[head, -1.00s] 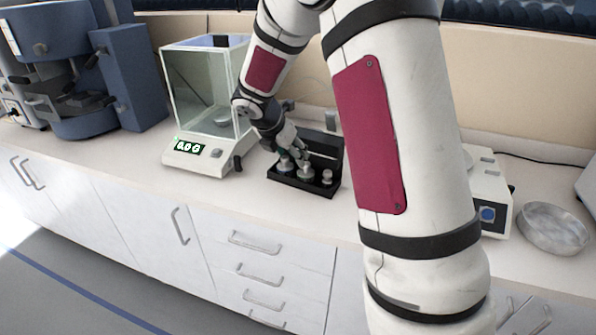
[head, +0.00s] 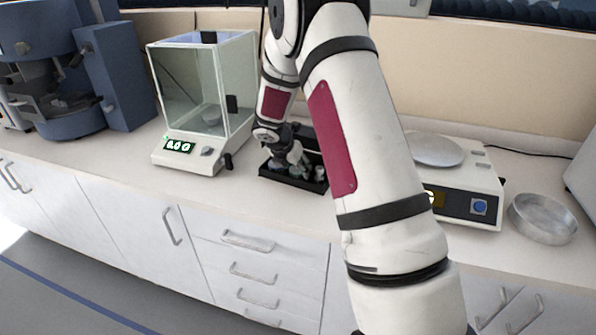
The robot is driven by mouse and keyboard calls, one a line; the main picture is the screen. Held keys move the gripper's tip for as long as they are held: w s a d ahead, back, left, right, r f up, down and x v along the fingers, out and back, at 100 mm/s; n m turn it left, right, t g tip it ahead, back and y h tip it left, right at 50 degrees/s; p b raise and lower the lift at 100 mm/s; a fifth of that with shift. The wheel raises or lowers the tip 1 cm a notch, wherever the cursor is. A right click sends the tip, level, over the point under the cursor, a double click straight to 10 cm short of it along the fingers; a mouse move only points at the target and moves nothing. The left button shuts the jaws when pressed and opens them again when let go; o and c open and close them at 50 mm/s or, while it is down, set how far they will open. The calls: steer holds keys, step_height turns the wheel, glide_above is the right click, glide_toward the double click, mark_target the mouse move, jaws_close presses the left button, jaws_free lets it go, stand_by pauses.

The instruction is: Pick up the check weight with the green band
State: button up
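A black open case (head: 283,179) stands on the counter and holds several small metal check weights (head: 317,171). My gripper (head: 297,165) points down into the case from above, among the weights. A green band cannot be made out on any weight now, as my gripper and forearm cover much of the case. The fingertips are small and partly hidden, so whether they are open or closed on a weight does not show.
A glass-walled balance (head: 205,100) reading 0.0 stands left of the case. A second scale (head: 470,190) with a round pan and a metal dish (head: 542,218) are at the right. A blue machine (head: 85,75) stands far left. The counter front (head: 215,190) is clear.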

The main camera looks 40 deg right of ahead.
steer(key=shift+w+d+f, duration=0.1)
steer(key=shift+d+f, duration=0.1)
steer(key=shift+f, duration=0.15)
jaws_close()
steer(key=shift+r, duration=0.1)
